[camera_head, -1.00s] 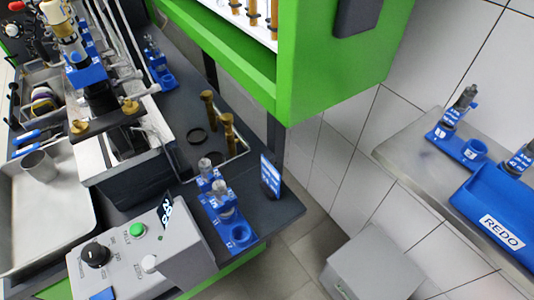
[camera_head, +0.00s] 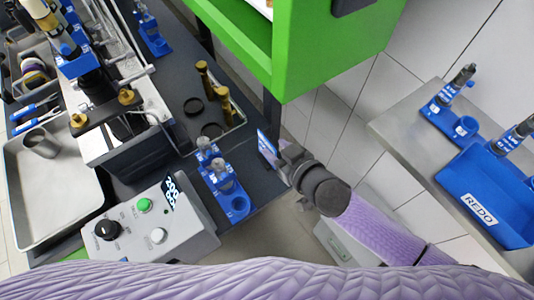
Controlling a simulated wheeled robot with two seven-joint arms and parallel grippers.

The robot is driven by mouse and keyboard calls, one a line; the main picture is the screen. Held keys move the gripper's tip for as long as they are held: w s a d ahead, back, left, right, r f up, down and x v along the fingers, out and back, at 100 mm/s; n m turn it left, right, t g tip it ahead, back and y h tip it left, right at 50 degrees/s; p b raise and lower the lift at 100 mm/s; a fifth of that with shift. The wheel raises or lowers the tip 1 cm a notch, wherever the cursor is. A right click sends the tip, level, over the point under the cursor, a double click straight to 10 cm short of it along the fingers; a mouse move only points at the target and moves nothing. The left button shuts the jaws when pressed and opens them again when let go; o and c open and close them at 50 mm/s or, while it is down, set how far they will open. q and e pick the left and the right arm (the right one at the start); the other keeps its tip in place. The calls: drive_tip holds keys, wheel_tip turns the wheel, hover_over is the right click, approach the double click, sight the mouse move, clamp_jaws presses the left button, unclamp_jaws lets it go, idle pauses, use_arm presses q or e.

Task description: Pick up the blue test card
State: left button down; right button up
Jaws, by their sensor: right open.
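The blue test card (camera_head: 267,146) stands upright near the right edge of the dark bench top, with white print on its face. My right gripper (camera_head: 284,164) has come in from the lower right, right beside the card. It is open, and its fingers are small and partly hidden by the wrist. They overlap the card's right edge in the picture; I cannot tell whether they touch it or straddle it. My left gripper is not in view.
Left of the card is a blue holder with vials (camera_head: 222,182). A grey control box (camera_head: 157,226) stands at the lower left. A green cabinet (camera_head: 290,60) hangs above and behind the card. A steel side table (camera_head: 405,130) holds a blue REDO tray (camera_head: 490,195).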

sight(267, 143)
drive_tip(key=b+x, duration=0.1)
drive_tip(key=x, duration=0.3)
drive_tip(key=shift+a, duration=0.2)
clamp_jaws()
idle(0.7)
idle(0.4)
